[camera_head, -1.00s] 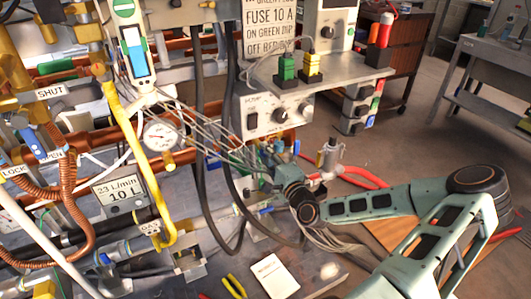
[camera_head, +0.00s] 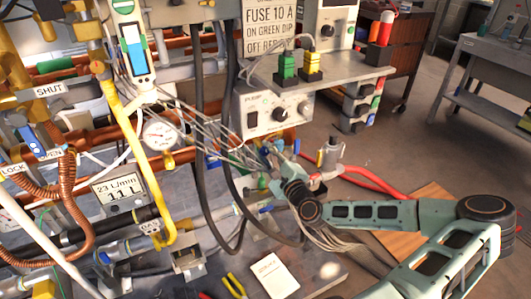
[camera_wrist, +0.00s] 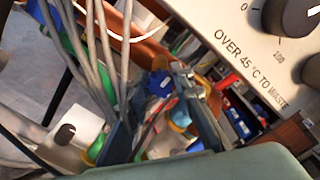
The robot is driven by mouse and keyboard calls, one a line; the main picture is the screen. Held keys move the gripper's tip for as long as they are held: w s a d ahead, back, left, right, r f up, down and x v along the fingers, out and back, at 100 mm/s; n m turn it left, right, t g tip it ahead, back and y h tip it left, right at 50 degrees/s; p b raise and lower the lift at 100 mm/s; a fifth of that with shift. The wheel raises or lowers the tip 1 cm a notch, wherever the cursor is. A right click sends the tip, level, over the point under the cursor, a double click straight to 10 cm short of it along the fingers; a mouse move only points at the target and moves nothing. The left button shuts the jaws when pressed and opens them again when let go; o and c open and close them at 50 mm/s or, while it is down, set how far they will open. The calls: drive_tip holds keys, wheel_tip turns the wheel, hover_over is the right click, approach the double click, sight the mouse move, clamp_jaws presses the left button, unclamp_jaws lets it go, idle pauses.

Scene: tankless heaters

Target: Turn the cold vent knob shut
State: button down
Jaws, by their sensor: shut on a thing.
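My gripper (camera_head: 268,152) is among the grey hoses at the right end of the pipework, below the pump box. In the wrist view, its two dark fingers (camera_wrist: 158,108) reach up from the bottom of the picture. A blue lobed knob (camera_wrist: 158,82) shows between the fingers near their tips, and I take it as the cold vent knob. The fingers are shut on it, but the contact is partly hidden. A light blue part (camera_wrist: 181,115) and a yellow ring lie close to the right finger. In the head view the knob is hidden by hoses and my gripper.
Grey hoses (camera_wrist: 95,50) crowd the left finger. The control box (camera_wrist: 270,35) marked "OVER 45 °C TO WASTE" overhangs at upper right.

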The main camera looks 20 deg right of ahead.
idle(0.3)
drive_tip(key=c, duration=1.7)
unclamp_jaws()
drive_tip(key=shift+o, duration=0.2)
drive_tip(key=shift+s, duration=0.1)
drive_tip(key=s, duration=1.2)
drive_tip(key=shift+d, duration=0.15)
drive_tip(key=shift+f, duration=0.1)
